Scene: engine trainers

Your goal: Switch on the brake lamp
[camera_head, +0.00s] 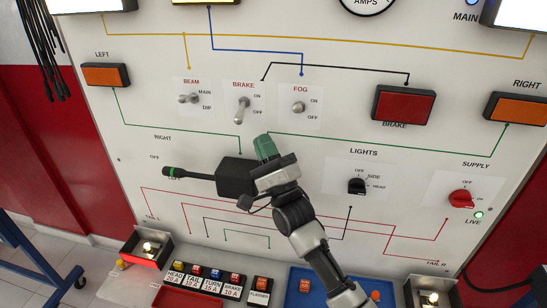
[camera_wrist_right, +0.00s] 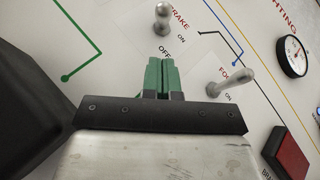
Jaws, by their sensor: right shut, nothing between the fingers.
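The brake switch (camera_head: 243,108) is a silver toggle on the white panel, with ON printed above and OFF below; its lever appears to point down toward OFF. It also shows in the right wrist view (camera_wrist_right: 162,20), just beyond my fingertips. The brake lamp (camera_head: 404,105) is a dark red rectangle on the right and looks unlit. My right gripper (camera_head: 265,147), with green fingertips, is shut and empty, below and slightly right of the brake switch. In the right wrist view its fingers (camera_wrist_right: 161,76) are together, apart from the lever. My left gripper is out of view.
The fog toggle (camera_head: 299,106) stands close to the right of the brake switch and the beam toggle (camera_head: 188,98) to its left. A black turn stalk (camera_head: 190,174) sticks out left of my gripper. The lights knob (camera_head: 357,186) and red supply knob (camera_head: 460,198) sit lower right.

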